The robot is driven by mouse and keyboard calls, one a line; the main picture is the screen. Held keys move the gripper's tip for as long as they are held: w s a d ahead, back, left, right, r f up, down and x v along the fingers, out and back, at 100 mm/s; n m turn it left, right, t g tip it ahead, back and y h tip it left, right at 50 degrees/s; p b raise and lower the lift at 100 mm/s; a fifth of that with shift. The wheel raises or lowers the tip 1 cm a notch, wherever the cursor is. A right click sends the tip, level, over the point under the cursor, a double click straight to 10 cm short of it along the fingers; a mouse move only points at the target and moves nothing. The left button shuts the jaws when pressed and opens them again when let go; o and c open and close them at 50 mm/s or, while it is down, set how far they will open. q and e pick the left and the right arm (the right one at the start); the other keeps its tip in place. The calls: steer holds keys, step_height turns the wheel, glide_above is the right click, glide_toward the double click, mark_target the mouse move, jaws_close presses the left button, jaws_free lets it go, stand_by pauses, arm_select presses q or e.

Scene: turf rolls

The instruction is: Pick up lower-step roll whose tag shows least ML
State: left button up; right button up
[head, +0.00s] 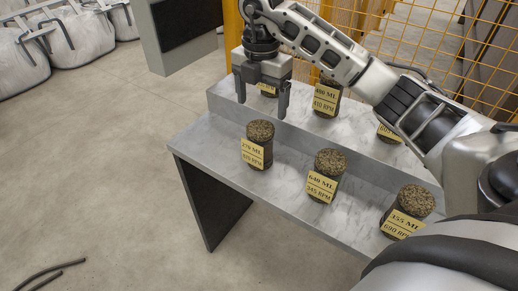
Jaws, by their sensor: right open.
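Three dark turf rolls with yellow tags stand upright on the lower step (225,160) of a grey marbled stand. The left roll (260,132) has a tag that seems to read 270 ML. The middle roll (330,162) reads 640 ML, and the right roll (415,200) seems to read 355 ML. My right gripper (262,102) is open and empty, fingers pointing down. In the picture it is just above the left roll, apart from it. My left gripper is out of view.
On the upper step (300,118), one roll (326,97) stands clear, one is mostly behind my right gripper, and another is partly behind my right arm. A yellow mesh fence (420,40) is behind. White sacks (85,38) lie at the far left.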

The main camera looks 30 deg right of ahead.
mark_target(261, 130)
step_height(261, 130, down, 7)
steer(key=shift+r, duration=0.1)
steer(key=shift+w+a+f+p, duration=0.1)
steer(key=shift+w+f+p, duration=0.1)
steer(key=shift+f, duration=1.35)
steer(key=shift+w+f+p, duration=0.1)
steer(key=shift+f+p, duration=0.05)
steer(key=shift+f, duration=1.4)
steer(key=shift+r, duration=0.1)
steer(key=c, duration=1.3)
